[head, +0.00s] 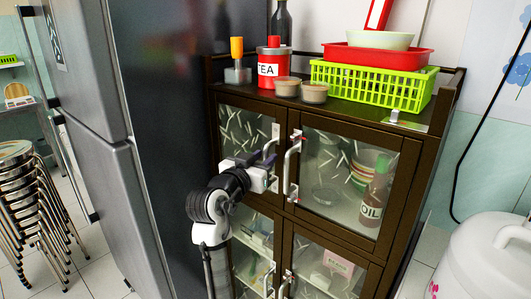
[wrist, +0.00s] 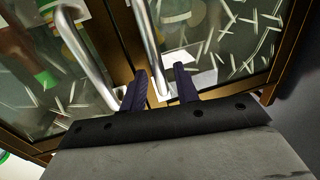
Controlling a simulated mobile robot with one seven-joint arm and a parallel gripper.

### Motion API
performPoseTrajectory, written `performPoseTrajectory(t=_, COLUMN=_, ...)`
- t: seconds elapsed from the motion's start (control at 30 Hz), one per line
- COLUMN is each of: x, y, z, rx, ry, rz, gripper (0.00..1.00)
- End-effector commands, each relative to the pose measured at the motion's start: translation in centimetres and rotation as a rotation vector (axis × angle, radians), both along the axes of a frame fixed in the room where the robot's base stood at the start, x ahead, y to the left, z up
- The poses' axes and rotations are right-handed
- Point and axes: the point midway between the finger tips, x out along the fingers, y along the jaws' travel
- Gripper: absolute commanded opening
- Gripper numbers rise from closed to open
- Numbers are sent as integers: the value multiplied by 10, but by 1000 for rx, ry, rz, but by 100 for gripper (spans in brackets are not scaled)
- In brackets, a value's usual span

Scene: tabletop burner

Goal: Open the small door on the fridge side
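A dark brown cabinet with glass doors stands right of the fridge (head: 168,110). Its small upper door on the fridge side (head: 240,130) looks shut and has a metal bar handle (head: 271,146). My gripper (head: 262,168) is in front of this door at the handle's lower part. In the wrist view my gripper (wrist: 162,82) is open, with dark fingers. The same handle (wrist: 147,40) runs down between the fingertips, close to the left one. I cannot tell whether they touch. The other upper door (head: 345,165) has its own handle (head: 292,165), left of the fingers in the wrist view (wrist: 88,58).
A green basket (head: 370,88), a red tea tin (head: 272,70) and two small bowls stand on the cabinet top. Lower doors (head: 325,262) sit below. A white appliance (head: 480,260) is at the front right. Stacked stools (head: 30,215) stand at the left.

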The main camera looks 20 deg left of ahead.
Motion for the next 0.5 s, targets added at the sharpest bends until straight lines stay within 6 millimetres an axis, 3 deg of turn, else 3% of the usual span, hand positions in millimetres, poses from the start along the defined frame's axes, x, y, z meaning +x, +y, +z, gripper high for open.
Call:
performPoseTrajectory(t=0.17, x=13, y=-3, z=0, rx=0, ry=1, rz=-1, gripper=31)
performPoseTrajectory(t=0.47, x=15, y=-3, z=-1, rx=1, ry=0, rz=0, gripper=31)
performPoseTrajectory(t=0.5, x=15, y=-3, z=-1, rx=1, ry=0, rz=0, gripper=26)
